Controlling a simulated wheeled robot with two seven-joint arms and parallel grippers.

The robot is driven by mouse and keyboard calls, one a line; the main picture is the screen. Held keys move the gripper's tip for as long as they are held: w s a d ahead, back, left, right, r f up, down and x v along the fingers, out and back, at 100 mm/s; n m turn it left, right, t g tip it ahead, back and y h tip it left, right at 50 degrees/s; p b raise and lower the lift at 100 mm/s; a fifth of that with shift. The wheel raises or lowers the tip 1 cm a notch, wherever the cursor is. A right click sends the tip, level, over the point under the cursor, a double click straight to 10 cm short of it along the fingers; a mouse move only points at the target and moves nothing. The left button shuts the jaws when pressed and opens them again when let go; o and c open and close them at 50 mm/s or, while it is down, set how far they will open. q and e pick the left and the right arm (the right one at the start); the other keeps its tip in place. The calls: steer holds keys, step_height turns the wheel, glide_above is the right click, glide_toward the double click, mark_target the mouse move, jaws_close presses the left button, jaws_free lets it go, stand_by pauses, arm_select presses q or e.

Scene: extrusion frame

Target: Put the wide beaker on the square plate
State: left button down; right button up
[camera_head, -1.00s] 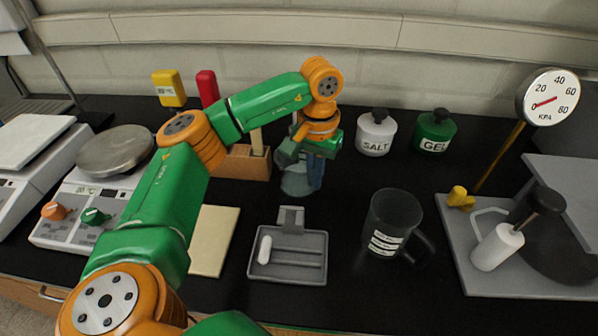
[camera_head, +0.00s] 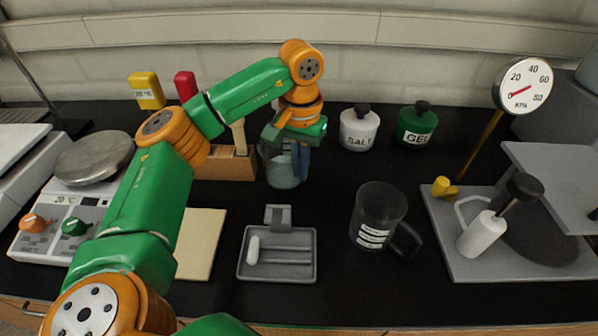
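A clear glass beaker (camera_head: 284,174), which looks like the wide beaker, stands on the black bench beside the wooden block. My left gripper (camera_head: 290,158) is at the beaker, pointing down. One dark finger shows along the beaker's right side; the other is hard to make out, so I cannot tell whether the gripper touches or grips the glass. A pale, square-cornered plate (camera_head: 18,140) tops the white device at the far left, cut off by the picture edge. My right gripper is not in view.
A round-plate device (camera_head: 92,160) stands beside the square one. A wooden block (camera_head: 226,166), cream pad (camera_head: 201,240), grey tray (camera_head: 277,268) and dark mug (camera_head: 377,216) surround the beaker. A gauge stand (camera_head: 470,265) is at right.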

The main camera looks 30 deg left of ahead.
arm_select(q)
steer(key=s+d+r, duration=0.7)
steer(key=s+r, duration=0.4)
steer(key=s, duration=0.1)
